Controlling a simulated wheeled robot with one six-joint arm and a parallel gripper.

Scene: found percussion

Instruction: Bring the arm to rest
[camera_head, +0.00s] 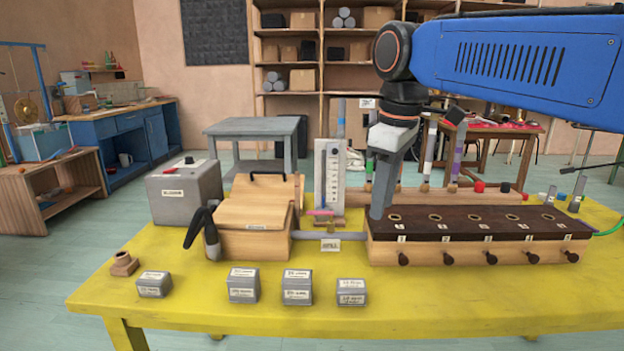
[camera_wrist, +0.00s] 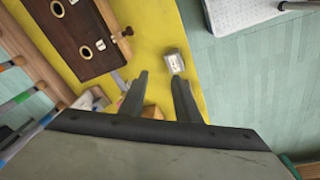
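My arm (camera_head: 520,60) reaches in from the upper right of the head view, blue with a black and orange wrist. My gripper (camera_head: 381,212) points down at the left end of a long wooden block (camera_head: 480,246) with a dark, holed top. I cannot tell whether the fingertips touch it. In the wrist view my gripper (camera_wrist: 158,84) shows two grey fingers apart, with nothing held between them. The dark block top (camera_wrist: 85,35) shows at the upper left there.
A yellow table (camera_head: 200,318) bears a lidded wooden box (camera_head: 255,244), a grey box (camera_head: 186,196), several small labelled grey blocks (camera_head: 297,287) and a white upright panel (camera_head: 329,180). The table's front strip at right is clear. Shelves (camera_head: 325,75) stand behind.

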